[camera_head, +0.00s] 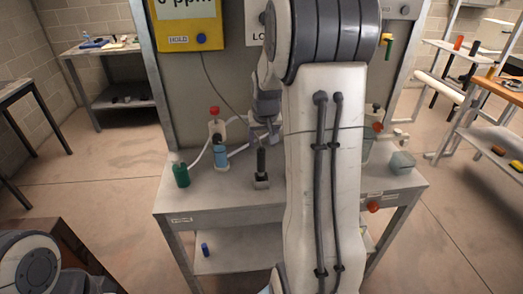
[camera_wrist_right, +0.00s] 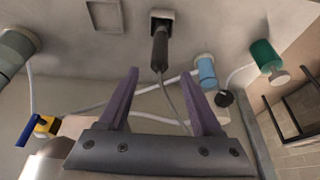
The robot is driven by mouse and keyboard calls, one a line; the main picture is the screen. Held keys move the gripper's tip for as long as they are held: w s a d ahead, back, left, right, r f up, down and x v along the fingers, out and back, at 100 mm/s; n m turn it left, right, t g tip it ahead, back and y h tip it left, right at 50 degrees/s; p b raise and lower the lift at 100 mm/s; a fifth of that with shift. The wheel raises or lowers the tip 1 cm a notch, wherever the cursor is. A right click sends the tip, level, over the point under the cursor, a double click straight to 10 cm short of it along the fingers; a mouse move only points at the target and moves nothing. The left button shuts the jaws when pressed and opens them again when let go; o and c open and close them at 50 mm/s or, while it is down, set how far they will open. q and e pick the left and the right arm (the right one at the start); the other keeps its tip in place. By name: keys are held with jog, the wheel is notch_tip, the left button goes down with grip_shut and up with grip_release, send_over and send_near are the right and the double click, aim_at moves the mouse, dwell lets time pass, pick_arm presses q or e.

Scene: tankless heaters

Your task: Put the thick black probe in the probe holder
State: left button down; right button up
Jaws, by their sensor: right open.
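The thick black probe (camera_head: 261,161) stands upright in a small grey square holder (camera_head: 262,182) on the bench. In the right wrist view the probe (camera_wrist_right: 160,50) has its lower end in the square holder (camera_wrist_right: 161,17), and a thin cable runs from its other end. My right gripper (camera_head: 263,137) is open and empty just above the probe. In the right wrist view its two purple fingers (camera_wrist_right: 162,73) are spread wide, with the cable showing between them and the probe's body beyond the tips. My left gripper is out of view.
A green bottle (camera_head: 181,175), a blue-banded bottle (camera_head: 221,157) and a red-capped white bottle (camera_head: 215,127) stand left of the probe. My right arm hides the bench's middle. The front left bench top is clear.

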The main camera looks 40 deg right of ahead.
jog(key=shift+v, duration=1.65)
jog(key=s+a+n+g+y, duration=0.1)
jog(key=s+a+n, duration=0.15)
jog(key=a, duration=0.95)
jog(key=s+a+n+y, duration=0.2)
jog(key=a+n, duration=0.2)
jog(key=a, duration=0.7)
jog(key=s+a+f+n+g, duration=0.1)
jog(key=s+a+n, duration=0.2)
jog(key=s+a, duration=0.3)
jog(key=s+a+f+n+g, duration=0.2)
jog(key=s+a+n, duration=0.2)
jog(key=s, duration=0.9)
jog(key=a, duration=0.2)
jog(key=shift+s+a, duration=0.25)
jog(key=shift+a, duration=0.05)
